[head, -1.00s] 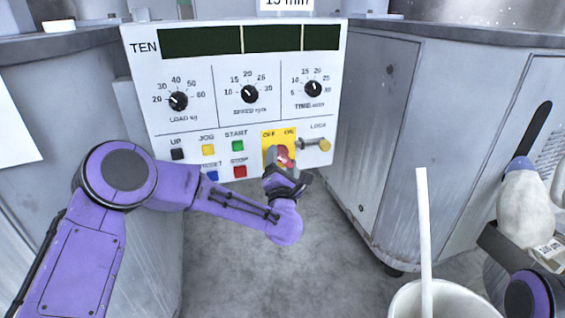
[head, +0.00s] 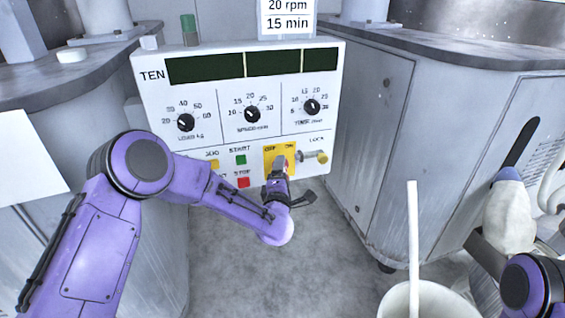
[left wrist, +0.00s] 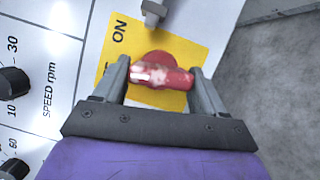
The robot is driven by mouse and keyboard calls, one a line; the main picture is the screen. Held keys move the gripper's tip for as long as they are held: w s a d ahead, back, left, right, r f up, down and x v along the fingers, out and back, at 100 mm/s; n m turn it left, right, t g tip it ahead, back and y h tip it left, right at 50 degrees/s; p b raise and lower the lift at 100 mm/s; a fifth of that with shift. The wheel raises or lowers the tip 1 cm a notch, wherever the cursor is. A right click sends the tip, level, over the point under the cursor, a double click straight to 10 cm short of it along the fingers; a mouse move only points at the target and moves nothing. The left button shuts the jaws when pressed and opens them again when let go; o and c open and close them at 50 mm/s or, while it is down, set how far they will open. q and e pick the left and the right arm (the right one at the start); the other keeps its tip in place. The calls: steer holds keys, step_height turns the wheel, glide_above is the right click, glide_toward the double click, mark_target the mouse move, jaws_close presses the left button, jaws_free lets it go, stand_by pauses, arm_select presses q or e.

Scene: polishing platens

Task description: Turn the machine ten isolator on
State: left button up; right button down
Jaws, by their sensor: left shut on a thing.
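The isolator is a red handle (left wrist: 160,73) on a yellow plate (left wrist: 182,48) marked OFF and ON, low on the white machine TEN panel (head: 220,138). My left gripper (left wrist: 162,80) has a finger at each end of the red handle and is shut on it. In the head view the left gripper (head: 279,178) covers most of the handle, and its exact angle is hard to read there.
A brass lock part (head: 321,157) sits just right of the yellow plate. START (head: 241,159) and STOP (head: 243,182) buttons are to its left. A grey cabinet (head: 372,130) stands to the right. A white bucket (head: 440,300) is at the lower right.

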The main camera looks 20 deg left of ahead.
arm_select(q)
steer(key=m+g+p, duration=0.1)
steer(key=m+p, duration=0.1)
steer(key=p, duration=0.1)
steer(key=m+g+p, duration=0.1)
steer(key=m+p, duration=0.1)
steer(key=p, duration=0.1)
steer(key=r+m+g+p, duration=0.1)
steer(key=m+p, duration=0.2)
steer(key=shift+d+p, duration=0.1)
steer(key=shift+p, duration=0.2)
steer(key=shift+f+m+g+y+p, duration=0.25)
steer(key=shift+m+g+p, duration=0.45)
steer(key=shift+m+p, duration=0.45)
steer(key=o, duration=1)
steer(key=shift+c, duration=0.2)
steer(key=shift+w+r, duration=0.1)
steer(key=shift+r, duration=0.1)
